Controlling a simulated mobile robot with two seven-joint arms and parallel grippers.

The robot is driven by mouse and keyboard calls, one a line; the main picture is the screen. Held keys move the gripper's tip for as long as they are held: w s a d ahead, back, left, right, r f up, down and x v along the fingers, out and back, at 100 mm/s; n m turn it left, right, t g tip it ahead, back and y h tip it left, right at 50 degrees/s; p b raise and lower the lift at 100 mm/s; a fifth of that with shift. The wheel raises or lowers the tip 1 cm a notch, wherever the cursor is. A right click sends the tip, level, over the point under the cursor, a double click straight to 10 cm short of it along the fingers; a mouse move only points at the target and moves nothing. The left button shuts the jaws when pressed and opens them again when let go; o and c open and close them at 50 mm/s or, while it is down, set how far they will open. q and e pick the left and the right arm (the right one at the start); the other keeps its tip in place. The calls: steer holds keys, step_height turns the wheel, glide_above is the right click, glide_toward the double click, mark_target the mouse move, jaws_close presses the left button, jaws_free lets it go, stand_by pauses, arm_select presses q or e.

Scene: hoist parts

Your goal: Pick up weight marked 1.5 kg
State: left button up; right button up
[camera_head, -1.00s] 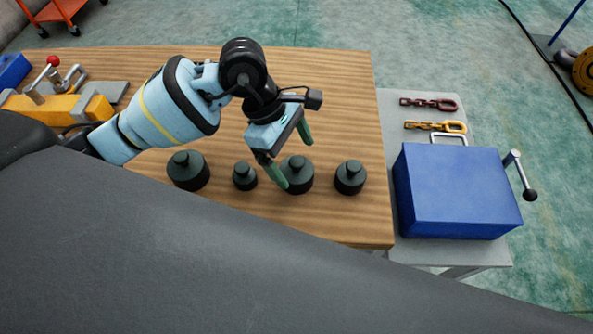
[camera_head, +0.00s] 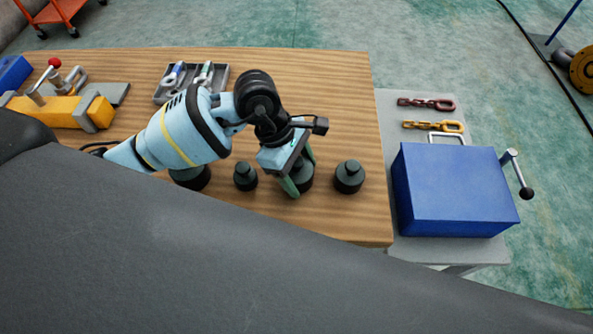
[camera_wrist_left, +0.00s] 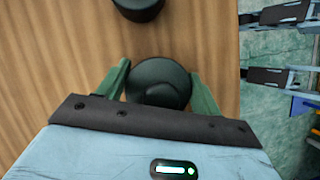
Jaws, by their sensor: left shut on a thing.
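Several dark green weights stand in a row on the wooden table. My left gripper (camera_head: 301,174) is down around the third weight from the left (camera_head: 304,180), with its green fingers closed on it. In the left wrist view this weight (camera_wrist_left: 158,82) sits between the two fingers (camera_wrist_left: 160,88). The other weights are the far left one (camera_head: 189,178), partly behind my arm, a small one (camera_head: 245,177), and the far right one (camera_head: 349,177). No mass marking is readable on any of them. My right gripper is not in view.
A grey tray with tools (camera_head: 160,97) lies behind my left arm. A yellow vise (camera_head: 58,110) is at the left. To the right are a blue box with a crank (camera_head: 455,190) and two chain pieces, dark red (camera_head: 426,104) and yellow (camera_head: 433,127), on a grey stand.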

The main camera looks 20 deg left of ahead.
mark_target(301, 161)
arm_select(q)
jaws_close()
steer(key=shift+w+r, duration=0.1)
steer(key=shift+r, duration=0.05)
steer(key=shift+r, duration=0.1)
